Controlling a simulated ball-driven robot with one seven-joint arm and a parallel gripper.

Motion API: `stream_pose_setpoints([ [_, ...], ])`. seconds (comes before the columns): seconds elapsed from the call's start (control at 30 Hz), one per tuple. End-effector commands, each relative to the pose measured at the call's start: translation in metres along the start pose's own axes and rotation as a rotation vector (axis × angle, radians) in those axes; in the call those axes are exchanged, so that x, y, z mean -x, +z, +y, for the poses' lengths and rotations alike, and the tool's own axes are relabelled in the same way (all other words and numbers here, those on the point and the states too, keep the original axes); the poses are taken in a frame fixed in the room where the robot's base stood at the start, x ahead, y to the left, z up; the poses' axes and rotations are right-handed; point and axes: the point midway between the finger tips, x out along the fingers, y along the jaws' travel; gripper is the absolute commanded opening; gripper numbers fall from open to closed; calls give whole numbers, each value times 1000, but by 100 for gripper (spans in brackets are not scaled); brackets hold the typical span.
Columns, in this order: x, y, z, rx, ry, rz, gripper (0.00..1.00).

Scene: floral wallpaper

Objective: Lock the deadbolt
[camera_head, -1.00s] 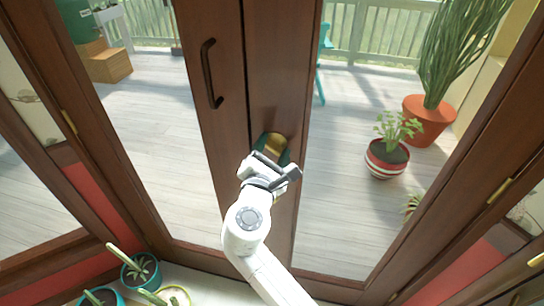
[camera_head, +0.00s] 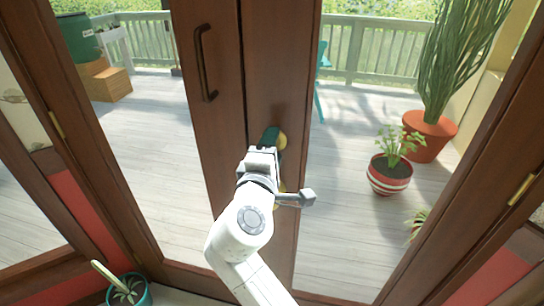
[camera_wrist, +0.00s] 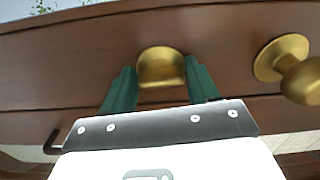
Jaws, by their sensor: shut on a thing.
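The brass deadbolt (camera_head: 282,141) is on the right brown door leaf, by the seam between the two leaves. It also shows in the wrist view (camera_wrist: 161,67), between my green fingers. My gripper (camera_head: 270,138) is shut on the deadbolt, with one finger on each side of it in the wrist view (camera_wrist: 160,82). In the head view my gripper hides part of the deadbolt. A round brass knob (camera_wrist: 290,67) is to the right of my fingers in the wrist view, apart from them. The bolt itself is not visible.
A dark pull handle (camera_head: 205,63) is on the left door leaf. Glass panes flank the doors, with a deck and potted plants beyond. A teal-potted plant (camera_head: 127,288) sits at the lower left, clear of my arm.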

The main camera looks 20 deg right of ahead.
Motion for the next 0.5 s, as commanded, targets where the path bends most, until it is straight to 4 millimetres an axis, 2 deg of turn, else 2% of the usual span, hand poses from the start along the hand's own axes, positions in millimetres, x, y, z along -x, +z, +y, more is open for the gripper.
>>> stream_pose_setpoints([
  [0.5,-1,1,-2,-104,-3,-3,30],
])
